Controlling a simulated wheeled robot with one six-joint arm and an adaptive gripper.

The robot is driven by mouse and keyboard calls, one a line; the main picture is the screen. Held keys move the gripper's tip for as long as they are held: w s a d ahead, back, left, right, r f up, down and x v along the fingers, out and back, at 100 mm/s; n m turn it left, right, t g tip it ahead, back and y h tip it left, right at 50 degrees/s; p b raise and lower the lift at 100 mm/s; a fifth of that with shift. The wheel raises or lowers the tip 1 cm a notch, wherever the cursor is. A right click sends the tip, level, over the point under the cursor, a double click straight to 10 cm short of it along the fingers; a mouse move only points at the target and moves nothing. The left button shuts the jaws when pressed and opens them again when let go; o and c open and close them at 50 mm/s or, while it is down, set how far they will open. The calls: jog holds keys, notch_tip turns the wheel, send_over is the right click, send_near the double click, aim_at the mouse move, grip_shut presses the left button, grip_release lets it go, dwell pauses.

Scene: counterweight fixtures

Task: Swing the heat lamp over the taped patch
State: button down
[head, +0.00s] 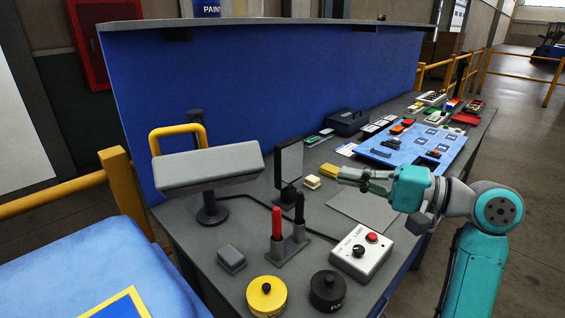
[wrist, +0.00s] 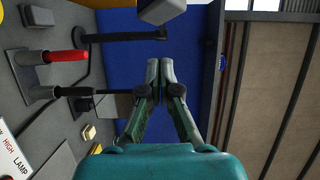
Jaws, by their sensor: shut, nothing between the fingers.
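The heat lamp's long grey head (head: 207,168) sits on a post with a round dark base (head: 212,212) at the bench's left end. A yellow handle (head: 178,133) stands up behind the head. The head extends over the bench, apart from the taped patch. The patch is a yellow tape outline (head: 125,303) on the light-blue panel at lower left, partly cut off by the picture edge. My gripper (head: 342,178) is shut and empty, above the bench right of the lamp, not touching it. In the wrist view its fingertips (wrist: 160,65) meet, with part of the lamp head (wrist: 161,10) beyond them.
A dark upright plate (head: 290,163), red and black pens in a holder (head: 288,243), a lamp control box (head: 360,252), and yellow and black round tins (head: 267,296) stand between my arm and the lamp. A blue back panel (head: 270,90) with a shelf rises behind the bench.

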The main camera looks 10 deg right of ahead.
aim_at(182, 187)
jog(key=w+a, duration=0.4)
jog(key=a, duration=0.8)
jog(key=shift+a, duration=0.15)
jog(key=shift+r, duration=0.1)
jog(key=s+a, duration=0.1)
jog(key=a, duration=0.3)
jog(key=s+a, duration=0.2)
jog(key=a, duration=0.3)
jog(key=s+a, duration=0.2)
jog(key=a, duration=0.3)
jog(key=shift+s, duration=0.1)
jog(key=shift+d, duration=0.1)
